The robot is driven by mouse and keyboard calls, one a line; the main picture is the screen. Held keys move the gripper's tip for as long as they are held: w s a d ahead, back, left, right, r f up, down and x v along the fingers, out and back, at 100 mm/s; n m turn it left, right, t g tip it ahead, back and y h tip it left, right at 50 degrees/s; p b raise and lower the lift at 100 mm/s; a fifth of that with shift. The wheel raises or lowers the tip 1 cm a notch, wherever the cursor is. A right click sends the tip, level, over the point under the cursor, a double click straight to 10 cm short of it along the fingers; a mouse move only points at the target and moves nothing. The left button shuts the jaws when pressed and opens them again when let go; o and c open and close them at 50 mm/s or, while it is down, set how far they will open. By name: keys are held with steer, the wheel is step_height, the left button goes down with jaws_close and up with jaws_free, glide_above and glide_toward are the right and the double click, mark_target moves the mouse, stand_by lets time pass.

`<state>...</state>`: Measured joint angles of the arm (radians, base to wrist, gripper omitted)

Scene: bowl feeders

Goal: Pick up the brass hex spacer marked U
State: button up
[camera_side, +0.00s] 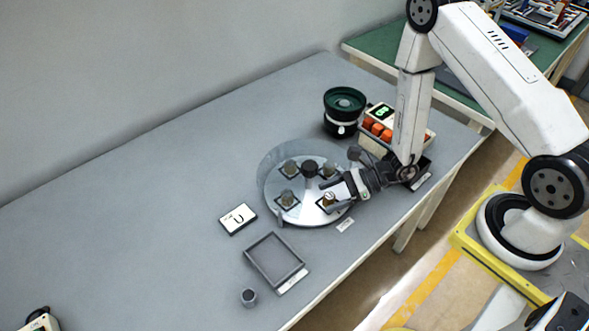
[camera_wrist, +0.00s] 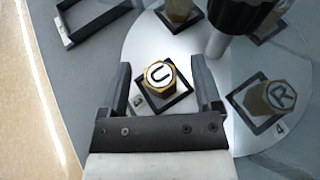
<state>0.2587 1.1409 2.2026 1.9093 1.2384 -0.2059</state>
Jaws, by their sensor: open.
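The brass hex spacer marked U (camera_wrist: 160,76) stands upright in a black square outline on the round plate, with its white lettered top facing the wrist camera. In the side view the spacer (camera_side: 328,198) is small and partly hidden by my gripper. My gripper (camera_wrist: 164,88) is open, with one finger on each side of the spacer and a gap visible on both sides. It also shows in the side view (camera_side: 340,194), reaching in from the right over the plate's front edge. The fingers appear apart from the spacer; their exact height is hard to tell.
A spacer marked R (camera_wrist: 275,96) stands to the right on the round plate (camera_side: 300,213). A dark central post (camera_side: 310,168) and more spacers stand nearby. An empty grey tray (camera_side: 275,260) and a card marked U (camera_side: 238,218) lie on the table. A green-topped bowl feeder (camera_side: 344,105) stands behind.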

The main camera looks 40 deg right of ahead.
steer(key=shift+w+a+f, duration=0.1)
steer(key=shift+w+a, duration=0.05)
steer(key=shift+a, duration=0.1)
stand_by(0.3)
jaws_close()
